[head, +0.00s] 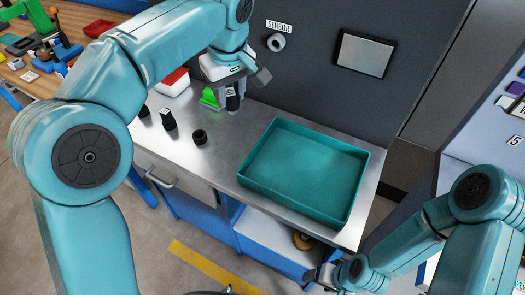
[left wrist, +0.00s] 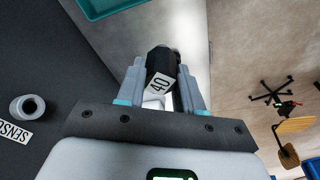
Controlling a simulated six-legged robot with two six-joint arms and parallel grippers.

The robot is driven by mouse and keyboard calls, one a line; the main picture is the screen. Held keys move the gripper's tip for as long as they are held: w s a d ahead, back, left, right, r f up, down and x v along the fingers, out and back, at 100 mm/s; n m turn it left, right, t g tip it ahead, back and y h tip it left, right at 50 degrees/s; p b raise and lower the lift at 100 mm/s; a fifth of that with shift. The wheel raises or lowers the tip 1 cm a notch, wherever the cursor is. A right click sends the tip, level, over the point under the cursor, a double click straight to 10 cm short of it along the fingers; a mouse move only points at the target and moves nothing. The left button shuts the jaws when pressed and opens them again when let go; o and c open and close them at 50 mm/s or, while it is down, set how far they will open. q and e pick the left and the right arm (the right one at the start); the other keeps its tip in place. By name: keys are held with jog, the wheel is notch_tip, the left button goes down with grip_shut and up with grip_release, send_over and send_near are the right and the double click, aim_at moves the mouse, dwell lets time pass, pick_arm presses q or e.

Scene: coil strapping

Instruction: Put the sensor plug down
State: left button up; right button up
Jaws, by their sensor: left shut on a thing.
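My left gripper (head: 233,103) is shut on a black plug with a white tag, taken to be the sensor plug (head: 233,101). In the left wrist view the plug (left wrist: 162,62) sits between the two grey fingers (left wrist: 165,85), and its tag reads 40. The gripper is over the back of the steel bench (head: 228,148); I cannot tell whether the plug touches the bench. A grey round socket (head: 276,42) under a SENSOR label is on the dark panel behind, apart from the plug. My right gripper (head: 320,275) is low at the bench's front, its jaws unclear.
A teal tray (head: 357,190), empty, stands right on the bench. Several small black parts, one of them a short ring (head: 199,136), stand left of the tray. A bright green thing (head: 210,98) and a red-and-white box (head: 174,83) are near the gripper. Bare steel lies between.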

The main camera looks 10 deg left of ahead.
pick_arm(q)
notch_tip(320, 180, down, 19)
jog(key=shift+s+a+r+b, duration=0.1)
jog(key=shift+b, duration=0.45)
jog(key=shift+a+f, duration=0.1)
jog(key=shift+f, duration=0.35)
jog(key=shift+f, duration=0.1)
jog(key=o, duration=1.1)
jog(key=shift+o, duration=0.2)
